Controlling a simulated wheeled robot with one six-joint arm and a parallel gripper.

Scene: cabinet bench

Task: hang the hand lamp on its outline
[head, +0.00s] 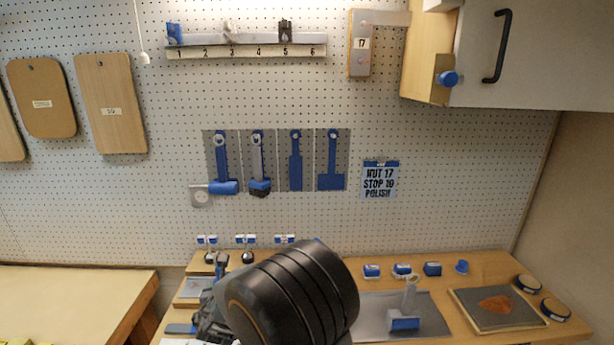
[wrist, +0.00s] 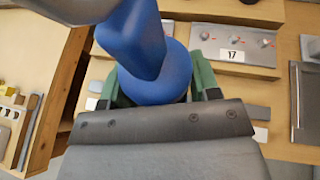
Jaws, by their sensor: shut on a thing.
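My gripper (wrist: 155,85) is shut on a blue thing with a thick shaft and a round collar (wrist: 160,75), which I take to be the hand lamp. In the wrist view it sits between the green finger pads, with a grey part at its upper end. In the head view my dark arm covers most of the gripper (head: 215,300), above the bench's left part. On the pegboard, two grey panels carry bare blue outlines, a narrow one (head: 295,170) and a wide-ended one (head: 331,180). Two panels to their left have tools (head: 222,186) (head: 259,187) on them. I cannot tell which outline is the lamp's.
A grey and blue tool (head: 404,322) stands on a grey mat (head: 435,325) at the bench's right. Several small blue-marked items line the bench back. A numbered rail (head: 245,51) and a cabinet (head: 540,55) are above. The pegboard before the outlines is clear.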

